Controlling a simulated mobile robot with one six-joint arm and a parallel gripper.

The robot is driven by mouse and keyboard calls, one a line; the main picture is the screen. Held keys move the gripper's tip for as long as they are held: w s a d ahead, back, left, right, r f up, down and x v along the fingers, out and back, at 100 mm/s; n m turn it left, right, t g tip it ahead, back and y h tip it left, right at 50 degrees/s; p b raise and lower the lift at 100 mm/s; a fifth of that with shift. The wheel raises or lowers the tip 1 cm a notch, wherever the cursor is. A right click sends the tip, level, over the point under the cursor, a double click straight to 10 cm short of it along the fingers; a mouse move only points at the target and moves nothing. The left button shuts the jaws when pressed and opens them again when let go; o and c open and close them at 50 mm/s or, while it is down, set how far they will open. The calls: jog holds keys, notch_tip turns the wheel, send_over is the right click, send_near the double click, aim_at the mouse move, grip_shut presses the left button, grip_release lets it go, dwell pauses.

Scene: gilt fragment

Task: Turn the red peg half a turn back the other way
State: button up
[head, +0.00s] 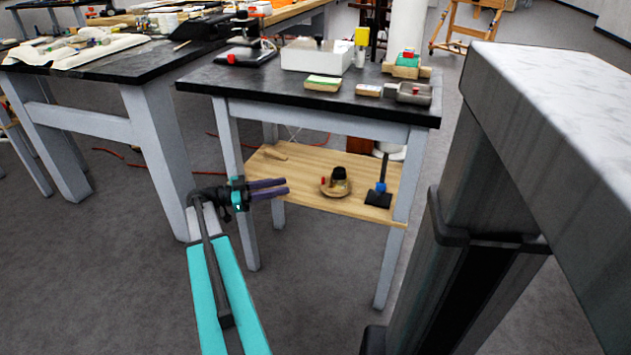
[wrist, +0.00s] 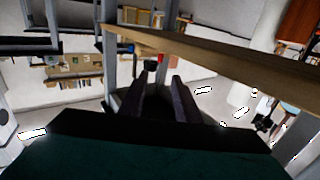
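Several small red parts show in the head view, and I cannot tell which is the red peg. One is a red piece (head: 408,53) on top of a green and wooden block (head: 406,71) at the tabletop's back right. Another is a small red piece (head: 415,91) at the grey metal holder (head: 410,96) near the front right corner. A red knob (head: 231,59) is on a black device at the left. My gripper (head: 287,186) is open and empty, below tabletop height and in front of the lower shelf's left part. Its parted fingers also show in the wrist view (wrist: 157,80).
The black tabletop (head: 270,92) also bears a white box (head: 316,56) and a green-topped block (head: 323,83). A marble-topped surface (head: 560,85) is close at right.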

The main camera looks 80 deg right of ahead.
jog(key=b+x, duration=0.2)
jog(key=x, duration=1)
jog(key=shift+s+d+b, duration=0.15)
jog(key=shift+s+b, duration=0.15)
jog(key=shift+b, duration=0.05)
grip_shut()
